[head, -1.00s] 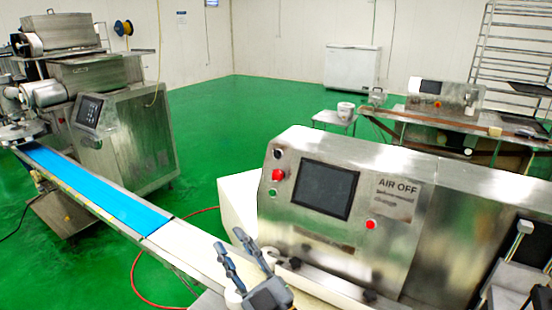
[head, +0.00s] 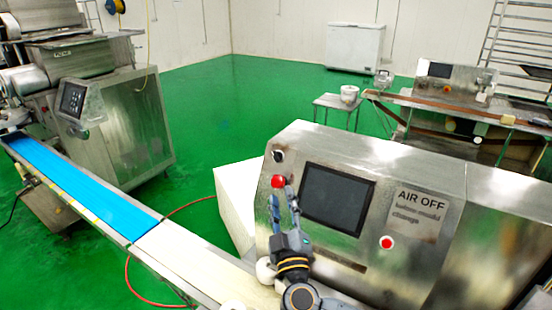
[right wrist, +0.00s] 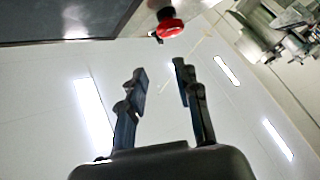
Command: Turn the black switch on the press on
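The steel press (head: 360,150) stands at the right in the head view, its sloped front panel facing me. The small black switch (head: 278,156) is near the panel's upper left corner, above a red button (head: 278,181). My right gripper (head: 284,196) points upward in front of the panel, just below the red button. In the right wrist view my right gripper (right wrist: 160,72) is open with nothing between its fingers. The red button (right wrist: 170,28) shows beyond the fingertips there, apart from them. The switch is not clear in that view. My left gripper is not in view.
A dark screen (head: 337,198), an "AIR OFF" label (head: 418,212) and a second red button (head: 386,242) are on the press panel. A conveyor with a blue belt (head: 85,190) runs along the left. Green floor is open behind.

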